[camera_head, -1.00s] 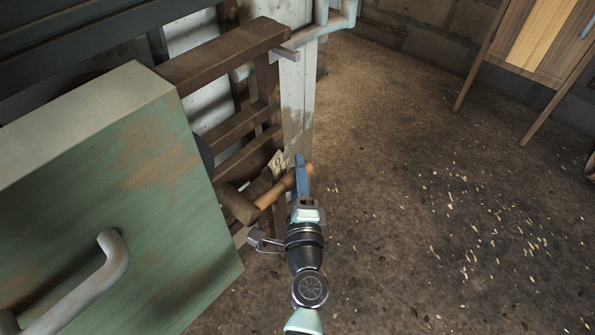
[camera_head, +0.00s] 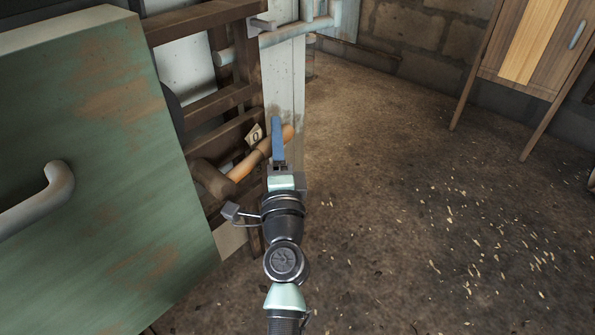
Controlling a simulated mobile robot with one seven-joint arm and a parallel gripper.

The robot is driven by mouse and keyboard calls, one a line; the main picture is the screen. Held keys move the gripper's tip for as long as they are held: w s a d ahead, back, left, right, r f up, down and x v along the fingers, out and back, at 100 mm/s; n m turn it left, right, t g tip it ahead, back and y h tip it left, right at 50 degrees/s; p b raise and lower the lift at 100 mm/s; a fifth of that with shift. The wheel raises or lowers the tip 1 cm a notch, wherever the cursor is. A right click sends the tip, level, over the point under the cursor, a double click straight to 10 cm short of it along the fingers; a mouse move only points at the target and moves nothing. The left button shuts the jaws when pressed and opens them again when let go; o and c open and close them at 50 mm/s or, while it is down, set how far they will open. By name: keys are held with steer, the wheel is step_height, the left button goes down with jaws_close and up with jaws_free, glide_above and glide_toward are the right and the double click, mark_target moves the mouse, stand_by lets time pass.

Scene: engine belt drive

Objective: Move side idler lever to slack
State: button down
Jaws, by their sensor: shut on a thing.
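The side idler lever has an orange-brown wooden handle (camera_head: 246,166) that slants up and right from a dark brown hub (camera_head: 213,180) on the wooden frame. My gripper (camera_head: 277,138), with blue fingers, is shut on the handle near its outer end. The fingers hide part of the handle, and its rounded tip shows just right of them. A small pale tag marked like a "0" (camera_head: 254,135) sits just above the handle. The belt and the idler's contact with it cannot be made out.
A green, rust-stained panel (camera_head: 110,150) with a grey handle (camera_head: 45,195) stands close on the left. A brown slatted frame (camera_head: 225,100) and a pale post (camera_head: 283,75) stand behind the lever. Open dirt floor (camera_head: 400,200) lies to the right, with a wooden cabinet (camera_head: 530,50) at the back.

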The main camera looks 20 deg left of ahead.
steer(key=r+n+b, duration=0.1)
steer(key=b, duration=0.2)
steer(key=shift+s+r+t+y, duration=0.2)
steer(key=shift+t+y, duration=0.1)
steer(key=shift+y, duration=0.1)
steer(key=shift+s+a+r+n+y+b, duration=0.15)
steer(key=shift+r+n+y+b, duration=0.15)
steer(key=shift+r+n+b, duration=0.5)
steer(key=shift+f, duration=0.1)
steer(key=c, duration=0.5)
jaws_free()
steer(key=shift+s+d+f, duration=0.25)
steer(key=shift+s+f, duration=0.05)
steer(key=shift+s, duration=0.05)
steer(key=b+v, duration=0.2)
steer(key=v, duration=1)
steer(key=shift+r, duration=0.1)
